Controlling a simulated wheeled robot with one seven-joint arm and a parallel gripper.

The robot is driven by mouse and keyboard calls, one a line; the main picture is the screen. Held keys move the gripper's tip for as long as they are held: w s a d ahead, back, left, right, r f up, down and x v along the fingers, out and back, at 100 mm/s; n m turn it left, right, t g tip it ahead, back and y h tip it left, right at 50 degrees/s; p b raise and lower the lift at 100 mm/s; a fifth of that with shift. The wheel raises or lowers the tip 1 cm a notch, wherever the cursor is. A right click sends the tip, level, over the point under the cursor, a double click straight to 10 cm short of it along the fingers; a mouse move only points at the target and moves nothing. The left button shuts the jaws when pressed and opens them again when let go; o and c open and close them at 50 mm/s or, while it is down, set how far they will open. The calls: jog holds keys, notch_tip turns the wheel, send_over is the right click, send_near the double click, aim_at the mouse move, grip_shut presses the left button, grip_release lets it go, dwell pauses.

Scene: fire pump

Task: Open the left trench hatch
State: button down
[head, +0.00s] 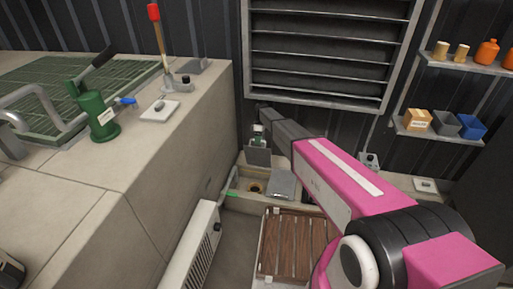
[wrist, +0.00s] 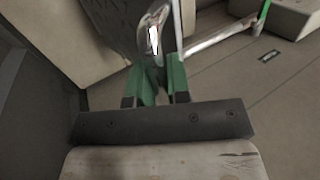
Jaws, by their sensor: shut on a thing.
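The left trench hatch (head: 258,157) is a dark grey plate standing raised, roughly upright, above the left part of the trench in the head view. A round drain-like hole (head: 254,188) shows in the trench below it. My gripper (head: 259,137) is at the plate's upper edge, partly hidden by my pink arm. In the wrist view, the green fingers of my gripper (wrist: 156,88) are shut on a shiny metal handle (wrist: 153,38). A dark textured plate (wrist: 112,22), seemingly the hatch, shows beside the handle. A second grey plate (head: 283,183) lies at the trench's right.
A concrete block (head: 110,200) with a green pump (head: 97,112) stands left. A white radiator (head: 192,247) and a wooden slatted pallet (head: 292,245) are in front of the trench. A louvred vent (head: 325,50) is behind; shelves (head: 445,130) hang right.

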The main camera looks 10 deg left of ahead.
jog(key=shift+w+f, duration=0.15)
jog(key=shift+w, duration=0.7)
jog(key=c, duration=1.1)
grip_release()
jog(key=shift+s, duration=0.1)
